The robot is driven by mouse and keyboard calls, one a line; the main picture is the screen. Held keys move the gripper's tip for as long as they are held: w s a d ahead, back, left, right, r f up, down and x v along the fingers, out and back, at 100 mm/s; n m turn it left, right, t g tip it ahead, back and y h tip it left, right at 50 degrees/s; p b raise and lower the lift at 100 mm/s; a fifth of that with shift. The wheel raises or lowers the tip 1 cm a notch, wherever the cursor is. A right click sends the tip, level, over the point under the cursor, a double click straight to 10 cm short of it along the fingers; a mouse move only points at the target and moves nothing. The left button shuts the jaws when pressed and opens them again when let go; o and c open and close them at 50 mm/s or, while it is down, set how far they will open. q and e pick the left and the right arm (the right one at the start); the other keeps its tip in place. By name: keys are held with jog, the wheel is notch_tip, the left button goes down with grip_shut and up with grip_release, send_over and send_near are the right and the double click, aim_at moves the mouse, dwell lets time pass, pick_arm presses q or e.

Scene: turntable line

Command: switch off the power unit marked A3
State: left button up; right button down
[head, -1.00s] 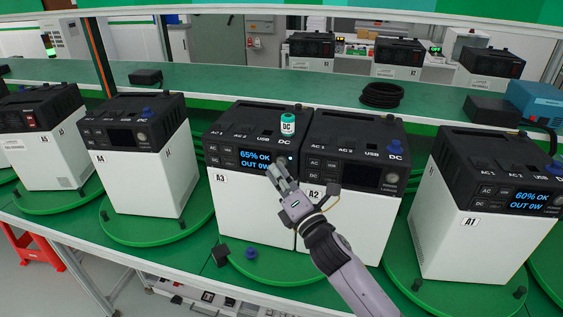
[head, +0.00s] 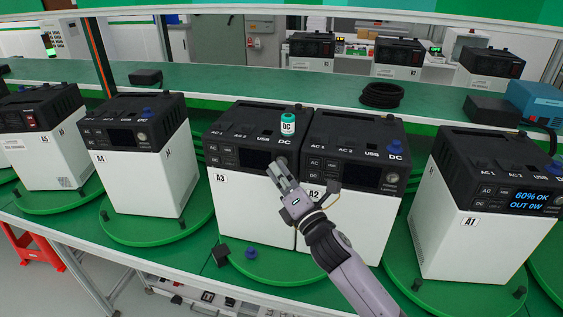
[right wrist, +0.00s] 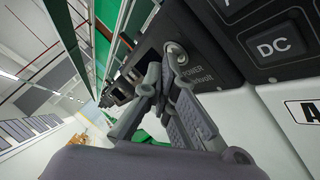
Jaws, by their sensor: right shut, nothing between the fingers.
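The power unit A3 (head: 238,203) stands near the middle of the head view, a white box with a black top and front panel. Its screen (head: 255,159) is dark. My right gripper (head: 276,168) is shut and empty, its fingertips at the right end of A3's panel, by the power button. In the right wrist view the shut fingers (right wrist: 160,72) are just below the round power button (right wrist: 174,49); I cannot tell whether they touch it. My left gripper is not in view.
Unit A2 (head: 342,226) stands close against A3 on the right, with a dark screen. Unit A1 (head: 478,240) has a lit screen. Unit A4 (head: 151,185) stands to the left.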

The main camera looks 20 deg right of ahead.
jog(key=shift+s+a, duration=0.4)
jog(key=shift+s, duration=0.25)
jog(key=shift+s+a+p, duration=0.15)
jog(key=shift+s+a, duration=0.55)
jog(key=shift+s, duration=0.35)
jog(key=shift+s+a+p, duration=0.15)
jog(key=shift+s+a, duration=0.55)
jog(key=shift+s, duration=0.3)
